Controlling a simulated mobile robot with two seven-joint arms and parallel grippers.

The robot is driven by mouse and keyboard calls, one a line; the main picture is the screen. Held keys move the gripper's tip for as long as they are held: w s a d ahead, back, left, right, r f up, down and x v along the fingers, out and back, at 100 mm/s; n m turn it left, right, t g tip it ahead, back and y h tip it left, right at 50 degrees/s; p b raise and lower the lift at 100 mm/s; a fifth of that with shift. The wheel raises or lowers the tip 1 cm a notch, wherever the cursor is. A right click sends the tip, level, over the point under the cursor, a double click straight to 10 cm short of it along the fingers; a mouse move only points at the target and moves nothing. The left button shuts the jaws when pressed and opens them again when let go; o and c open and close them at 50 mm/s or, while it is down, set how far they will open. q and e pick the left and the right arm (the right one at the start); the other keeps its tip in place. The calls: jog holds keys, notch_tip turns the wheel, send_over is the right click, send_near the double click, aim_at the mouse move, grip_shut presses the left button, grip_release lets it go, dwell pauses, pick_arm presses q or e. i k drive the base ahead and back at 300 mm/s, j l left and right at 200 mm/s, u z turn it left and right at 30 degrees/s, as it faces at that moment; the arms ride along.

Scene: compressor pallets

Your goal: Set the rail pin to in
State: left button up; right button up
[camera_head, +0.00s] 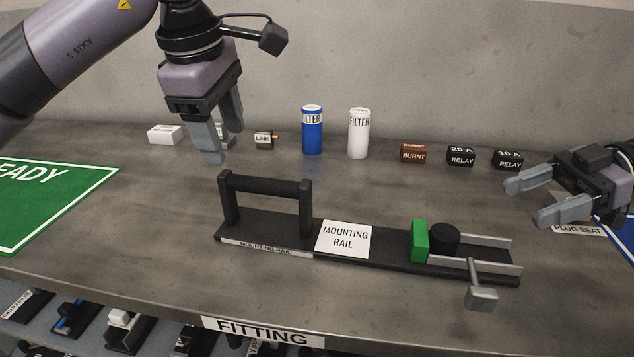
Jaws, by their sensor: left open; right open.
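The mounting rail (388,264) lies on the bench, with a black handle (265,187) at its left end. At its right end are a green block (419,240), a black round knob (444,237) and two grey side strips. The rail pin (480,290) is a grey pin with a block-shaped head, sticking out at the front of the right end. How deep it sits cannot be told. My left gripper (222,150) is open and empty, pointing down above and behind the handle. My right gripper (522,200) is open and empty, right of and behind the rail's right end.
Behind the rail stand a blue filter (312,132), a white filter (359,135), a link (264,140), a burnt relay (414,153) and two black relays (461,157). A green mat (40,205) lies left. A plug seat label (580,229) is under my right gripper. The bench front is clear.

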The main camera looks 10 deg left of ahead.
aim_at(477, 297)
jog(key=k, duration=1)
